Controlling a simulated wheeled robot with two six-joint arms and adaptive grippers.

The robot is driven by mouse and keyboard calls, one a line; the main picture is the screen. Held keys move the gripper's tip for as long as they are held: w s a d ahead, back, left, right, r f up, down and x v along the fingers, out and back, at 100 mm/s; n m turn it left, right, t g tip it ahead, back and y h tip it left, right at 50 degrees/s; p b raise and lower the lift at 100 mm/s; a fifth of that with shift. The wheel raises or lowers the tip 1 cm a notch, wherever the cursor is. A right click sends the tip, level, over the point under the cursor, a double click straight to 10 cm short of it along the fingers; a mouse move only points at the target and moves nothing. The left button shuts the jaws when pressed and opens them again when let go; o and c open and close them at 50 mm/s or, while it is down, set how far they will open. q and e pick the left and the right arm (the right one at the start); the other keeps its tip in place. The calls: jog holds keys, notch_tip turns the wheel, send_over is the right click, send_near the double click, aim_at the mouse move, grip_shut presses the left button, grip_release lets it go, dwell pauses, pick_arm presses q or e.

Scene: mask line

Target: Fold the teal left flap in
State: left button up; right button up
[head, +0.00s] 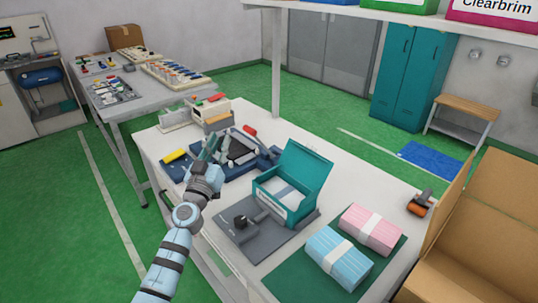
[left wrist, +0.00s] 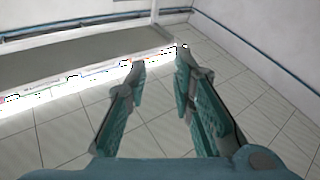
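A teal box (head: 297,209) stands on a grey fixture (head: 240,233) in the head view, its lid (head: 306,168) raised at the back. Something pale lies inside. I cannot clearly make out the left flap apart from the box's teal walls. My left gripper (head: 213,146) is up and left of the box, apart from it, above the dark blue tray. In the left wrist view its two teal fingers (left wrist: 161,65) stand apart with nothing between them. The box does not show in that view. My right gripper is not in view.
A black-knobbed clamp (head: 241,221) stands on the fixture, left of the box. Blue (head: 338,257) and pink (head: 371,229) banded packs lie on a green mat (head: 293,279) at front right. A dark blue tray (head: 178,171) of parts is behind the gripper. An open carton (head: 487,226) stands right.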

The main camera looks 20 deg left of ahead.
pick_arm(q)
jog(key=d+f+m+g+h, duration=0.2)
jog(key=d+f+m+h, duration=0.25)
jog(key=m, duration=0.45)
jog(key=m+g+b, duration=0.5)
jog(key=m+b, duration=0.2)
jog(key=b, duration=0.6)
send_near(269, 173)
jog(key=shift+h, duration=0.45)
jog(key=w+d, duration=0.1)
jog(key=w, duration=0.1)
jog(key=w+d, duration=0.1)
jog(key=w, duration=0.1)
jog(key=w+d, duration=0.1)
jog(key=w, duration=0.1)
jog(key=shift+w+d+b, duration=0.1)
jog(key=shift+w+b, duration=0.1)
jog(key=shift+b, duration=0.2)
jog(key=shift+w+d+r, duration=0.1)
jog(key=shift+w+r, duration=0.1)
jog(key=shift+r, duration=0.05)
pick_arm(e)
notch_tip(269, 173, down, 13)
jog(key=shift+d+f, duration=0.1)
pick_arm(q)
grip_shut()
